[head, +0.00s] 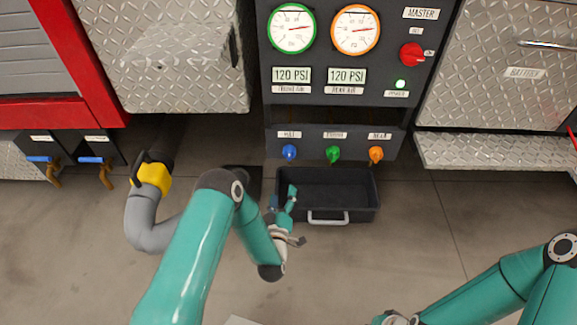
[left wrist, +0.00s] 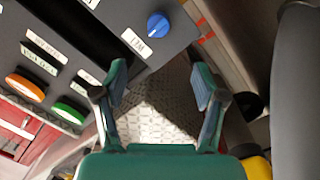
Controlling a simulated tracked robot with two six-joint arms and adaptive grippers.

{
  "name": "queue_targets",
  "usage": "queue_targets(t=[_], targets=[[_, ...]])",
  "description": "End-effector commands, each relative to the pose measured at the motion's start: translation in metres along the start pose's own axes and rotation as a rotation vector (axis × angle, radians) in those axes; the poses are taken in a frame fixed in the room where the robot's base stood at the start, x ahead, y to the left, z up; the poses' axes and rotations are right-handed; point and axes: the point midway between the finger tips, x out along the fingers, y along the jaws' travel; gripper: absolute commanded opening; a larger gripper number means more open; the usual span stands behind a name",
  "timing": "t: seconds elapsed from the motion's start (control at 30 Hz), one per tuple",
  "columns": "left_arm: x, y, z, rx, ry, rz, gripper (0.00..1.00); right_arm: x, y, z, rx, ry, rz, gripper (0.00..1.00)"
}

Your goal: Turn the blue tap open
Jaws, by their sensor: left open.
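The blue tap (head: 289,152) is a round knob at the left of a row of three on the dark panel's lower strip. In the left wrist view the blue knob (left wrist: 158,25) shows near the top, with a thin white mark and a white label beside it. My left gripper (head: 282,199) is below the knob in the head view, over the black tray. The left wrist view shows its fingers (left wrist: 161,84) wide apart with nothing between them, and the knob beyond the tips, clear of them. My right arm shows at lower right; its fingers are not visible.
A green knob (head: 333,154) and an orange knob (head: 376,154) sit right of the blue one. The black tray (head: 372,206) has a handle. Two blue-handled brass taps (head: 105,175) and a yellow-collared grey hose (head: 147,212) are at left.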

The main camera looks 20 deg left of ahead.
Motion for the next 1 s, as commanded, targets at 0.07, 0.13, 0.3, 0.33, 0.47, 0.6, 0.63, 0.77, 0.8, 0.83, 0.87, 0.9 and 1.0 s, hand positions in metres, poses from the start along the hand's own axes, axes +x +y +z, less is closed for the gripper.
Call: queue_targets(t=[0.07, 0.13, 0.3, 0.33, 0.47, 0.6, 0.63, 0.77, 0.8, 0.83, 0.87, 0.9, 1.0], targets=[[0.005, -0.001, 0.001, -0.003, 0.012, 0.006, 0.71, 0.004, 0.002, 0.000, 0.000, 0.000, 0.000, 0.00], [0.011, 0.000, 0.000, -0.003, 0.014, 0.007, 0.71, 0.006, 0.002, 0.000, 0.000, 0.001, 0.000, 0.00], [0.038, -0.001, 0.001, -0.002, 0.014, 0.008, 0.71, 0.015, 0.006, 0.000, 0.000, 0.000, 0.000, 0.00], [0.044, -0.001, 0.001, -0.002, 0.014, 0.008, 0.71, 0.018, 0.006, 0.000, 0.000, 0.000, 0.000, 0.00], [0.072, -0.001, 0.001, -0.002, 0.014, 0.008, 0.71, 0.028, 0.010, 0.000, 0.000, 0.000, 0.000, 0.00], [0.103, -0.002, 0.001, -0.002, 0.013, 0.007, 0.71, 0.040, 0.014, 0.000, 0.000, 0.000, 0.000, 0.00], [0.109, -0.001, 0.001, -0.002, 0.014, 0.008, 0.71, 0.042, 0.015, 0.000, 0.000, 0.000, 0.000, 0.00], [0.134, -0.001, 0.001, -0.002, 0.013, 0.007, 0.71, 0.051, 0.018, 0.000, 0.000, 0.000, 0.000, 0.00], [0.141, -0.001, 0.000, -0.002, 0.012, 0.007, 0.71, 0.053, 0.019, 0.000, 0.000, 0.000, 0.000, 0.00], [0.145, -0.001, 0.001, -0.002, 0.010, 0.006, 0.71, 0.055, 0.020, 0.000, 0.000, 0.000, 0.000, 0.00], [0.149, -0.001, 0.000, -0.002, 0.011, 0.006, 0.71, 0.057, 0.020, 0.000, 0.000, 0.000, 0.000, 0.00], [0.154, -0.001, 0.001, -0.001, 0.010, 0.006, 0.71, 0.058, 0.021, 0.000, 0.000, 0.000, 0.000, 0.00], [0.162, 0.001, 0.000, -0.001, 0.009, 0.006, 0.71, 0.061, 0.022, 0.000, 0.000, 0.000, 0.000, 0.00]])
